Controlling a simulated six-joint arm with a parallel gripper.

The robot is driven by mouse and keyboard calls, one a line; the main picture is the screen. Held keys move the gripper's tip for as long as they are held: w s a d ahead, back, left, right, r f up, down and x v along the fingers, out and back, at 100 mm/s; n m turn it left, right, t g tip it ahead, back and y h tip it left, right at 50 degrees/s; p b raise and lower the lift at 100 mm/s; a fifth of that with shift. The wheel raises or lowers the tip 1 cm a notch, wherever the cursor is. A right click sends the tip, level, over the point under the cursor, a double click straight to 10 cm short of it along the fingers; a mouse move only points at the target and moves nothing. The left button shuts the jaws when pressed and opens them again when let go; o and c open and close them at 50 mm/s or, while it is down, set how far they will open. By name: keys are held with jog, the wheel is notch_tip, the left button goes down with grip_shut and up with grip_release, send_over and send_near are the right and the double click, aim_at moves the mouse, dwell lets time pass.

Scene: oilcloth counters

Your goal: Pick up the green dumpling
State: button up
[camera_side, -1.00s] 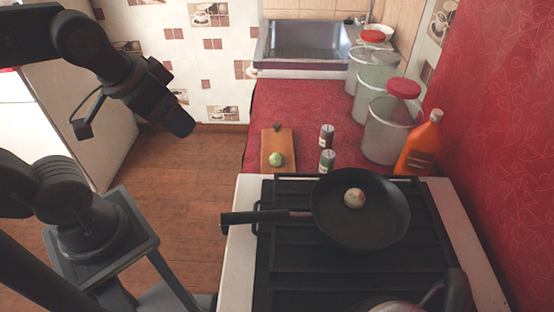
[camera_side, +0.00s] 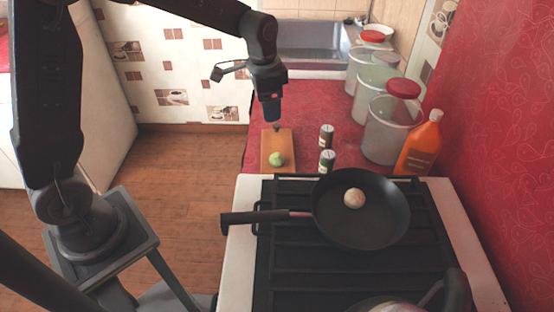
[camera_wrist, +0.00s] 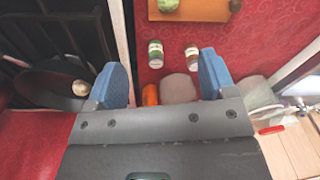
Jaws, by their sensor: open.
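The green dumpling (camera_side: 276,159) sits on the near part of a wooden cutting board (camera_side: 268,142) on the red counter. In the wrist view the green dumpling (camera_wrist: 168,4) is at the top edge, partly cut off, on the board (camera_wrist: 205,12). My gripper (camera_side: 271,117) is above the board's far end, pointing down, apart from the dumpling. In the wrist view its blue fingers (camera_wrist: 164,72) are spread wide with nothing held between them.
A pan (camera_side: 375,228) holding a pale round dumpling (camera_side: 354,198) stands on the stove. Two small spice jars (camera_side: 326,137) (camera_side: 327,161) stand right of the board. Clear jars (camera_side: 388,130) and an orange bottle (camera_side: 420,146) line the right wall. A small dark object (camera_side: 277,127) is at the board's far end.

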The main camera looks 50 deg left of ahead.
jog(key=m+g, duration=0.1)
send_over(277, 155)
notch_tip(277, 155, down, 7)
notch_tip(277, 155, down, 8)
jog(key=shift+d+f, duration=0.1)
jog(key=shift+f, duration=2.6)
jog(key=shift+c, duration=0.2)
jog(key=c, duration=0.6)
